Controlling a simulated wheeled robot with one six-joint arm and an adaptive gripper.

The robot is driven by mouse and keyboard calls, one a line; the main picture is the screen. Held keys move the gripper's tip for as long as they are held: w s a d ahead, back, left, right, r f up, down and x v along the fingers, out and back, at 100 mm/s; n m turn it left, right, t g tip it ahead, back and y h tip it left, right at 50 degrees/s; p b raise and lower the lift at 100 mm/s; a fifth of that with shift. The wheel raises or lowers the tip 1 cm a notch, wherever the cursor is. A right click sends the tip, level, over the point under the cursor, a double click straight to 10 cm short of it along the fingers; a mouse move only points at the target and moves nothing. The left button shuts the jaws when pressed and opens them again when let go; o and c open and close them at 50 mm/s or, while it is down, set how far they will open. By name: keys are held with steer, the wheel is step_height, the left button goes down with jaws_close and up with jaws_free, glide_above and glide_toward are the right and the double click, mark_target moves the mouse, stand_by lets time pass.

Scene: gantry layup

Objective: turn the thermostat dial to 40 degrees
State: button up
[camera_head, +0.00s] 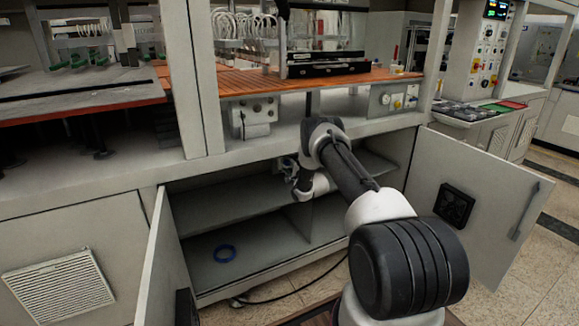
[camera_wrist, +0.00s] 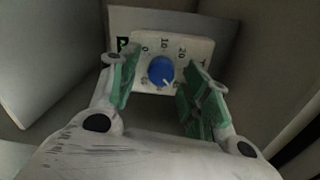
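The thermostat dial (camera_wrist: 160,70) is a round blue knob with a white pointer mark, in the middle of a pale plate (camera_wrist: 198,47). The pointer points down and slightly right. The marks 10 and 20 are readable above and to the right of the knob; the lower numbers are partly hidden or too small to read. My gripper (camera_wrist: 159,90) is open, with one green-padded finger on each side of the dial and gaps between pads and knob. In the head view, my gripper (camera_head: 289,168) is inside the open cabinet; the dial cannot be made out there.
The cabinet (camera_head: 235,220) has a shelf and open doors on the left (camera_head: 160,265) and right (camera_head: 480,200). A black cable (camera_head: 285,300) lies on the ground in front. Its side walls stand close around my arm.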

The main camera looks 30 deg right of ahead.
steer(key=s, duration=1.2)
steer(key=shift+d+r, duration=0.2)
steer(key=shift+r, duration=0.15)
